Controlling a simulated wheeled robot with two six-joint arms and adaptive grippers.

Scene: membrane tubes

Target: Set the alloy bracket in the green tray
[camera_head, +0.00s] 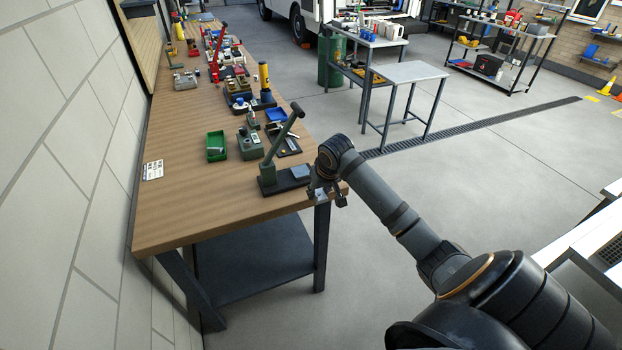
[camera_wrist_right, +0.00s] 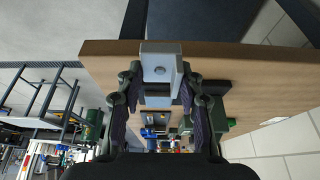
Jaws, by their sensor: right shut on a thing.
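The alloy bracket (camera_wrist_right: 161,70) is a pale grey metal piece with a hole, held between the fingers of my right gripper (camera_wrist_right: 160,100) in the right wrist view. In the head view my right gripper (camera_head: 327,192) is at the near right corner of the wooden bench, and the bracket (camera_head: 319,195) shows small below it. The green tray (camera_head: 216,146) is on the bench top, to the left of the gripper and farther back. It looks empty. My left gripper is in neither view.
A green lever press (camera_head: 270,172) on a dark base stands on the wooden bench (camera_head: 190,215) between my right gripper and the tray. A grey-green device (camera_head: 248,143) sits right beside the tray. A white label card (camera_head: 153,170) lies at the left. The bench's near left is clear.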

